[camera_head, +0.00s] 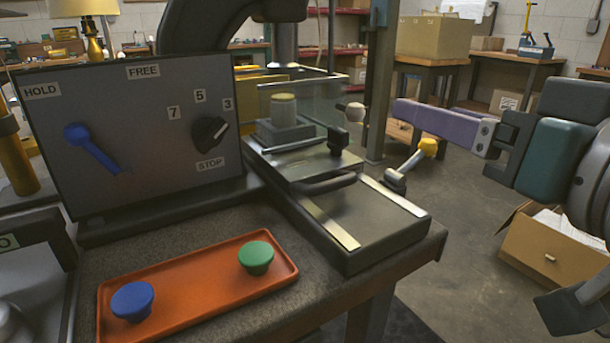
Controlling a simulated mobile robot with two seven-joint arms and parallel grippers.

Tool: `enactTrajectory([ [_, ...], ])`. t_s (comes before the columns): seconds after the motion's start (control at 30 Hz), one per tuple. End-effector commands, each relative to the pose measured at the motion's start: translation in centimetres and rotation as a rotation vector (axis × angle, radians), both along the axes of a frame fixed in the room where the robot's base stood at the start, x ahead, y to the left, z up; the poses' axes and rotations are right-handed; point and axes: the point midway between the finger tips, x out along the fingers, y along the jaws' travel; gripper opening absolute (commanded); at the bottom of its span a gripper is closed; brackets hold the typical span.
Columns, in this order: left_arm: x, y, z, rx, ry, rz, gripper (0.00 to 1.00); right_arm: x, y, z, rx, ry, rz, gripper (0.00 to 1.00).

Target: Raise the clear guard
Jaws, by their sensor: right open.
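The clear guard (318,98) is a see-through pane with a light top edge on the machine at the centre. It stands around or behind a grey block with a pale cylinder (284,107); which of these is hard to tell. My right gripper (398,110) reaches in from the right with purple fingers, seen nearly side-on. It is open and empty, its tips a little right of the beige knob, apparently apart from it. My left gripper is out of view.
A yellow-tipped lever (428,147) stands below my right gripper. A control panel (130,130) with a blue lever and black dial is at left. An orange tray (205,284) holds a blue and a green knob. An open cardboard box (540,262) is on the floor.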

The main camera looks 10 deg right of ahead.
Motion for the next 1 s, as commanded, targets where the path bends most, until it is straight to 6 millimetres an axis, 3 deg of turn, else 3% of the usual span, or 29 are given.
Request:
enactTrajectory([
  [0.03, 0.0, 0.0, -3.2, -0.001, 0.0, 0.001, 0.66, 0.2, 0.2, -2.6, 0.006, -0.024, 0.014, 0.62],
  [0.2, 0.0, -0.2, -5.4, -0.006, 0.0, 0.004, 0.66, 0.4, 0.8, -3.7, 0.024, -0.073, 0.044, 0.62],
  [0.47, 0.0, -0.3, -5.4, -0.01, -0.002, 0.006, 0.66, 1.9, 1.2, -3.3, 0.029, -0.086, 0.052, 0.62],
  [0.8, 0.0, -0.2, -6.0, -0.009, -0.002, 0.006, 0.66, 7.3, 2.0, -3.4, 0.027, -0.085, 0.05, 0.62],
  [1.0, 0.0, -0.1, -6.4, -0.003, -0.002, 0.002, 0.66, 9.5, 2.3, -3.5, 0.029, -0.082, 0.051, 0.62],
])
